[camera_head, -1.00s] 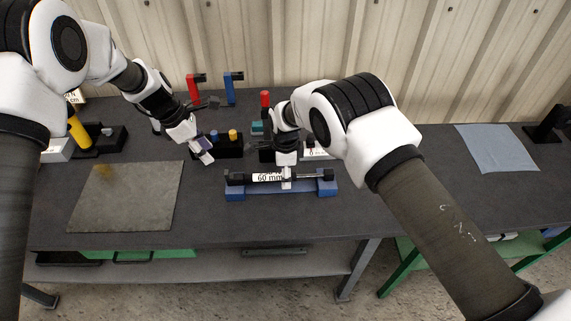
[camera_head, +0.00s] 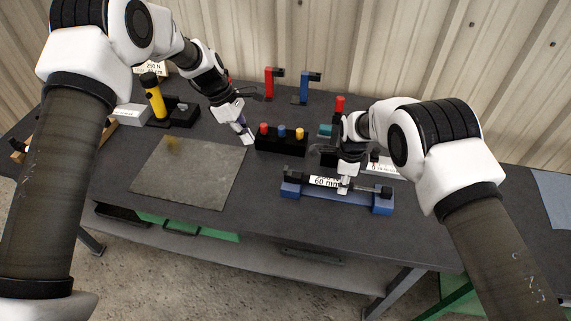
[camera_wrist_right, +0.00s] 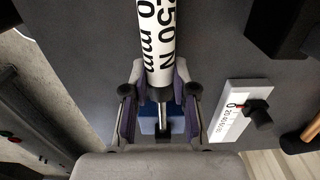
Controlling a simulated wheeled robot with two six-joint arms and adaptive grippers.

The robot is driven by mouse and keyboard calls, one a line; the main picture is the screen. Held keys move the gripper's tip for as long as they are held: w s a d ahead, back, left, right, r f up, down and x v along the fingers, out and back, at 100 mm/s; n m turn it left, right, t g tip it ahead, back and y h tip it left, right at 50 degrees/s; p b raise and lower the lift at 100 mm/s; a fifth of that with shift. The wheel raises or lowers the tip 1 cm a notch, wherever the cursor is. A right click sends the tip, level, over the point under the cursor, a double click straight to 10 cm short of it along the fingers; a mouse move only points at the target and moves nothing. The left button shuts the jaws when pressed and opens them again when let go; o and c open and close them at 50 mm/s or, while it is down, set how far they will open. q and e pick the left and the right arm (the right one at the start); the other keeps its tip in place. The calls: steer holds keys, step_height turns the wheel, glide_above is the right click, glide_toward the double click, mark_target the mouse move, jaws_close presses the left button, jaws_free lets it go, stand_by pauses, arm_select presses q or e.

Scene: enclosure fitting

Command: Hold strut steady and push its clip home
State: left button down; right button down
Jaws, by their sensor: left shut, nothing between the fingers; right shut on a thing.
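The strut (camera_head: 370,188) lies nearly level along a blue cradle (camera_head: 333,197), a dark cylinder with a white "60 mm" label and a thin rod at its right. My right gripper (camera_head: 344,186) is shut on the strut near its middle, from above. In the right wrist view, the strut's labelled body (camera_wrist_right: 158,40) runs up from between the fingers (camera_wrist_right: 158,122); blue shows beneath. My left gripper (camera_head: 246,137) is shut and empty, above the table left of the cradle. Dark fittings sit at the strut's ends; I cannot tell the clip's state.
A black block (camera_head: 282,147) with red, blue and yellow knobs stands close to my left gripper. Red (camera_head: 268,83) and blue (camera_head: 304,88) stands rise behind it. A white box (camera_head: 384,169) lies behind the cradle. A grey mat (camera_head: 190,180) lies flat at left.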

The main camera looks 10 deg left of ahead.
mark_target(287, 168)
steer(key=shift+d, duration=0.15)
steer(key=shift+s, duration=0.1)
arm_select(q)
steer(key=d+f, duration=0.8)
steer(key=f, duration=0.1)
steer(key=shift+d+f, duration=0.1)
steer(key=shift+d, duration=1.25)
